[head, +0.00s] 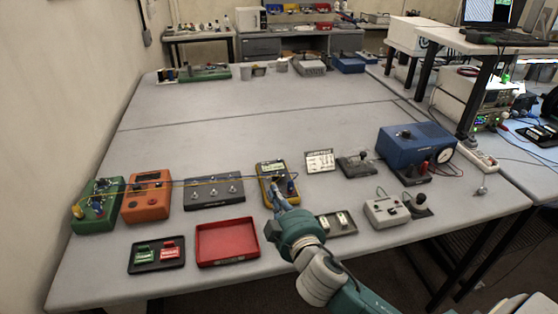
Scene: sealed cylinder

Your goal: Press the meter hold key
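The yellow meter (266,168) lies on the near table, left of the picture's centre, with its display at its far end. My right gripper (275,186) is over the lower part of the meter, its arm coming in from the bottom right. Its fingers form one narrow shape and look shut, with nothing seen between them. They hide part of the meter's face, and I cannot make out the hold key. Whether the fingertips touch the meter I cannot tell. My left gripper is not in view.
Left of the meter are a grey box (213,193), an orange device (146,200) and a green board (97,208), with thin wires across them. A red tray (227,242) is nearer. A blue box (415,143) stands right. The table's middle (250,120) is clear.

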